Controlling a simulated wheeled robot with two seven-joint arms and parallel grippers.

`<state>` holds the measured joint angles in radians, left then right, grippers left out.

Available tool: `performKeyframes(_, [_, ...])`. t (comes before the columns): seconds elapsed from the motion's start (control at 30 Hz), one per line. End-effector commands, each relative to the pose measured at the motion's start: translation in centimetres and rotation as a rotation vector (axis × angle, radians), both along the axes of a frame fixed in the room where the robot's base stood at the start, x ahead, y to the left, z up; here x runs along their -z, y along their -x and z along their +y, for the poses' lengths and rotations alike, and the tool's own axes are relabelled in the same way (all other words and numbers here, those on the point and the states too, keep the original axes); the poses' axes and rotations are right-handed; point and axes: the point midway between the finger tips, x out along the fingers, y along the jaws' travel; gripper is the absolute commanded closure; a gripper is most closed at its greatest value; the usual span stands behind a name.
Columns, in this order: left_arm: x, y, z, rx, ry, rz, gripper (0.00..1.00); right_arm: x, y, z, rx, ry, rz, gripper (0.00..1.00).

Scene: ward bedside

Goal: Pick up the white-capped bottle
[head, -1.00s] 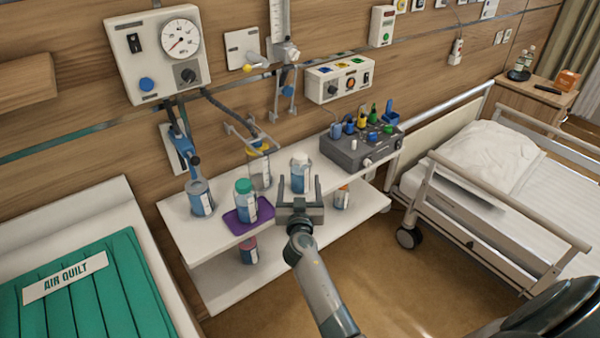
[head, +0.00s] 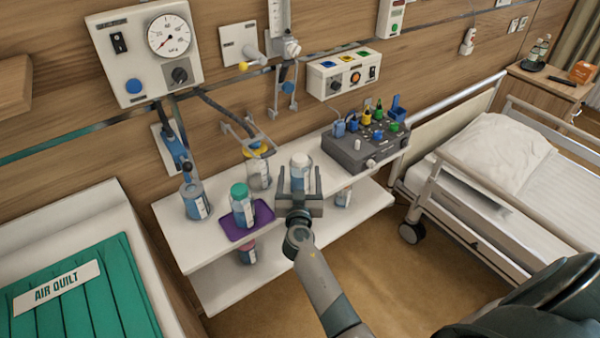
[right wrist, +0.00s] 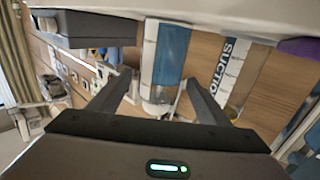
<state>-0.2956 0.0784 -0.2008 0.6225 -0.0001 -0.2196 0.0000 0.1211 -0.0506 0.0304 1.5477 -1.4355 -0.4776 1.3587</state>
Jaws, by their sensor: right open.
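The white-capped bottle (head: 301,162) stands upright on the white shelf (head: 345,196), with its lower part hidden behind my right gripper. My right gripper (head: 298,182) is open, with its fingers pointing at the bottle from the front. In the right wrist view, which is upside down, the bottle (right wrist: 171,52) with its blue and white label shows beyond the gap between the two open fingers (right wrist: 160,98). I cannot tell whether the fingertips reach past its sides. My left gripper is not in view.
A green-capped bottle (head: 241,208) stands on a purple tray (head: 262,213) to the left. A yellow-topped jar (head: 258,172) is behind, a blue canister (head: 196,202) further left. A grey control box (head: 362,153) sits to the right. More bottles stand on the lower shelf.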

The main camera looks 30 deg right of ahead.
Motion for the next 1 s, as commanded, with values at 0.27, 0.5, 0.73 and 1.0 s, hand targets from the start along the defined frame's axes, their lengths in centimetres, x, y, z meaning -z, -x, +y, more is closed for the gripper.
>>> performKeyframes(0.27, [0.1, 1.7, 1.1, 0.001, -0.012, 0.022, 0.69, 0.0, 0.0, 0.0, 0.000, 0.000, 0.000, 0.29])
performKeyframes(0.5, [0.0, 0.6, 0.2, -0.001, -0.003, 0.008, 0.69, -0.1, 0.0, 0.0, 0.000, 0.000, -0.001, 0.82])
performKeyframes(0.73, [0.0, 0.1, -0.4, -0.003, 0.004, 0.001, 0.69, -0.2, -0.1, 0.0, 0.000, 0.001, -0.003, 0.82])
performKeyframes(1.0, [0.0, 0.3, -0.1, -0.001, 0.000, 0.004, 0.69, -1.1, -0.1, 0.0, 0.000, 0.000, -0.004, 0.82])
